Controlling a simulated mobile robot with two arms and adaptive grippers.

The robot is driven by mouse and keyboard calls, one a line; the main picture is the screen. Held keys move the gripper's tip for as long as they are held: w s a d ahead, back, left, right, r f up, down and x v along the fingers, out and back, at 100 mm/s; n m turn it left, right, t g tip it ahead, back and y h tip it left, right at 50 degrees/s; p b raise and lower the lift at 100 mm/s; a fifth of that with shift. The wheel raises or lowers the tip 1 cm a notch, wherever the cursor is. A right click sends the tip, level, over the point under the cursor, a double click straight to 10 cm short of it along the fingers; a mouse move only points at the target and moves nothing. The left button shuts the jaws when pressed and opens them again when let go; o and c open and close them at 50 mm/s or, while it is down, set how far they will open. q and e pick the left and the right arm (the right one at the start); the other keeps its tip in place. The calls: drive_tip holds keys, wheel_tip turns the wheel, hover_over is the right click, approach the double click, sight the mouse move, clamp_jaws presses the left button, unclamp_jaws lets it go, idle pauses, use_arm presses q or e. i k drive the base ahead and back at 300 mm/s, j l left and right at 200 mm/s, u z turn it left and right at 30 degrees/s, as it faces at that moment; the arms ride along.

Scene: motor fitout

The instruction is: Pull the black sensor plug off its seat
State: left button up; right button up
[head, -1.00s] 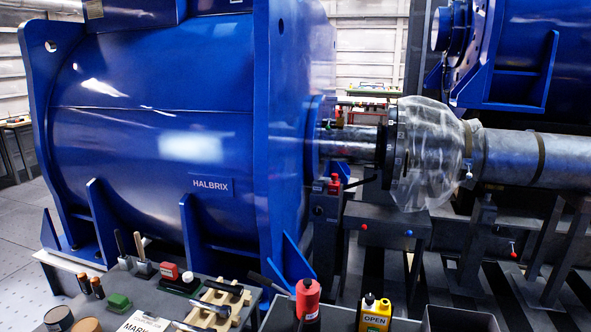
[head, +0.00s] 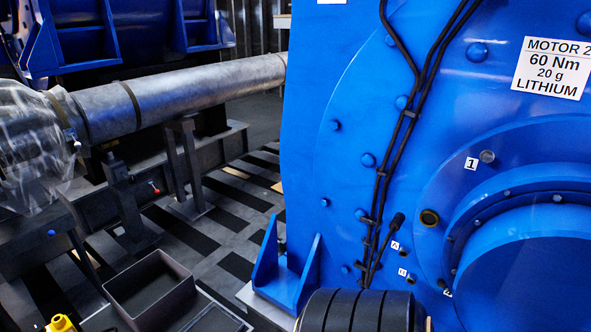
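A black plug (head: 397,220) at the end of a black cable shows in the head view, on the face of the blue motor (head: 340,130). It sits just above a small white label A (head: 395,246). I cannot tell whether it is seated. Small dark fittings are close below it, beside a label B (head: 403,272) and another small label. Neither of my grippers is in view.
Black cables (head: 381,170) run down the motor face. A dark ribbed cylinder (head: 345,312) stands in front at the bottom. A grey open bin (head: 150,290) and a yellow-capped bottle (head: 61,323) are lower left.

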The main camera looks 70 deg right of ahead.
sight(396, 223)
drive_tip(key=z, duration=2.95)
drive_tip(key=i+j+z, duration=1.1)
drive_tip(key=j, duration=0.15)
